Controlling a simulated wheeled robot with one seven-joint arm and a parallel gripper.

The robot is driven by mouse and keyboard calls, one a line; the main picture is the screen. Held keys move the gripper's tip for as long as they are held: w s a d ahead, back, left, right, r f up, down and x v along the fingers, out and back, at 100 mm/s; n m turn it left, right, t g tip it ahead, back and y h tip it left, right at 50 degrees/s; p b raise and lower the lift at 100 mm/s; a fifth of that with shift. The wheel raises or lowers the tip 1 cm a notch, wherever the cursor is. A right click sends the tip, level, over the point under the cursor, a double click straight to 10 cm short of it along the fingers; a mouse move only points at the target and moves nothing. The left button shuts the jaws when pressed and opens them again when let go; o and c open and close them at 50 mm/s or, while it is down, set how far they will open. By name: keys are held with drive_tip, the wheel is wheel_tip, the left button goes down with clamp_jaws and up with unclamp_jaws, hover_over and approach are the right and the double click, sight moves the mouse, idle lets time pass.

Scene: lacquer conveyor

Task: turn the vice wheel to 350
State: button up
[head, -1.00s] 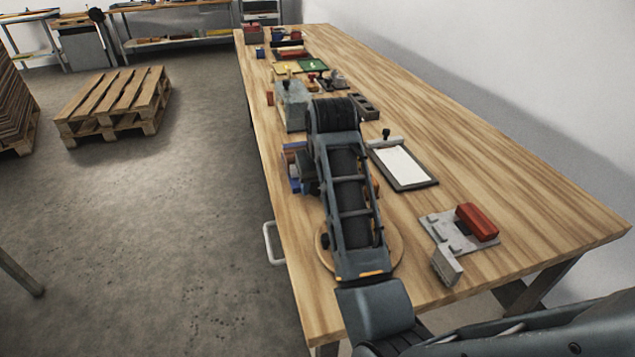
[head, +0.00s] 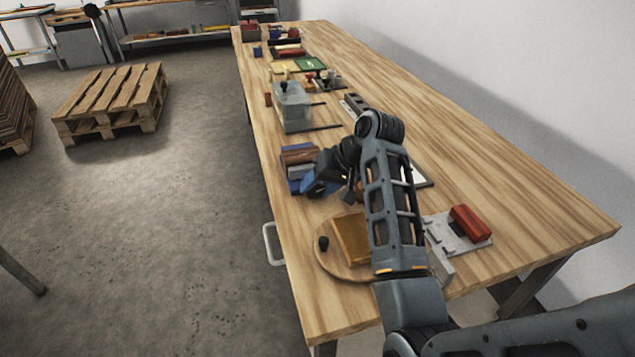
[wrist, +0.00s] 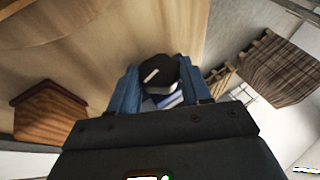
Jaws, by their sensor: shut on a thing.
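The vice (head: 297,158), blue and brown, stands near the left edge of the wooden table in the head view. My gripper (head: 312,188) reaches it from the right at its near end, and the wheel is hidden there. In the wrist view, the two blue fingers of my gripper (wrist: 160,84) are shut on a dark round wheel (wrist: 167,70) with a short slanted white mark on its face. I cannot read a number on the wheel. Part of the blue-grey vice shows between the fingers.
A round wooden turntable (head: 329,261) with an orange-brown block (head: 350,238) lies in front. A grey plate with a red block (head: 470,223) is at right, a greyish box (head: 292,108) behind the vice.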

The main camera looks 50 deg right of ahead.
drive_tip(key=shift+t+y, duration=0.3)
drive_tip(key=shift+y, duration=0.1)
drive_tip(key=o, duration=1.1)
drive_tip(key=shift+c, duration=0.2)
drive_tip(key=shift+f, duration=0.1)
